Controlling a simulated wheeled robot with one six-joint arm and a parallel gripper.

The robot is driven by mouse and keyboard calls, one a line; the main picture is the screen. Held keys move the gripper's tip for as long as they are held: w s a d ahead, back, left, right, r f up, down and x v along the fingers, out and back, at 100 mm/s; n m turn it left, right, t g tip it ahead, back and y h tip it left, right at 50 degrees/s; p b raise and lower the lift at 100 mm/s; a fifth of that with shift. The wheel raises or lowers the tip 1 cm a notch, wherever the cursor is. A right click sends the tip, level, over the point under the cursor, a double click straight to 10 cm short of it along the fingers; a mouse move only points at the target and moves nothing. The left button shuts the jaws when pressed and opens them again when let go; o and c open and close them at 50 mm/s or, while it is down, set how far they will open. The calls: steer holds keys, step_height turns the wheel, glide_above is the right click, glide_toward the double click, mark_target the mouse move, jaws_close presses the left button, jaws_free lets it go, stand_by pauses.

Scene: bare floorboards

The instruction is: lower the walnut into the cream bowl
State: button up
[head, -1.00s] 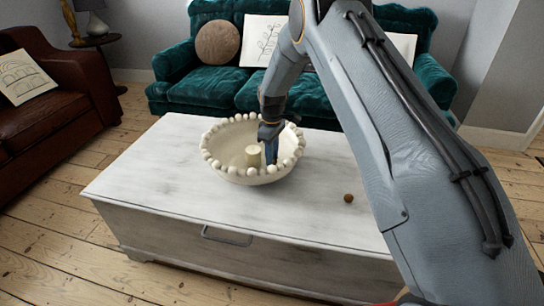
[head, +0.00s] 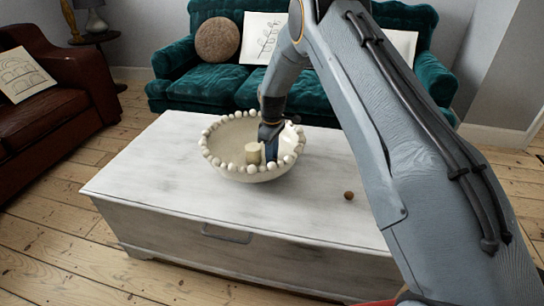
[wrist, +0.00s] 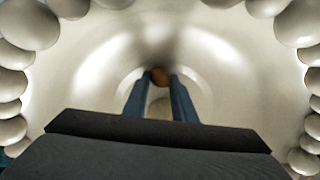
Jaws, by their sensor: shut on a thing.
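The cream bowl (head: 232,171), rimmed with round beads, stands on the white chest; its wide inside (wrist: 90,75) fills the wrist view. My gripper (wrist: 158,76) points down inside the bowl, its two blue fingers shut on a small brown round thing, apparently the walnut (wrist: 159,73). I cannot tell whether the walnut touches the bowl's bottom.
Another small brown ball (head: 348,195) lies on the chest (head: 170,185) to the right of the bowl. The chest top is otherwise clear. A green sofa (head: 205,88) stands behind and a brown armchair (head: 55,110) at the left.

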steer(key=shift+f, duration=0.1)
steer(key=o, duration=1.1)
step_height(320, 180, up, 8)
steer(key=shift+f, duration=0.1)
steer(key=s+r+m, duration=0.5)
steer(key=s+r, duration=1.1)
steer(key=s, duration=0.3)
steer(key=s+d+r+m, duration=0.1)
steer(key=s+d+m, duration=0.1)
steer(key=s, duration=1)
steer(key=s+d+r+m, duration=0.2)
steer(key=s, duration=1.1)
steer(key=d+r+m+p, duration=0.1)
steer(key=d+r+p, duration=0.2)
steer(key=p, duration=0.5)
steer(key=d+r+m+p, duration=0.1)
steer(key=d+r+p, duration=0.3)
steer(key=p, duration=0.4)
steer(key=shift+w+d+r+m, duration=0.2)
steer(key=shift+d+r+m, duration=0.1)
steer(key=shift+d+m, duration=0.15)
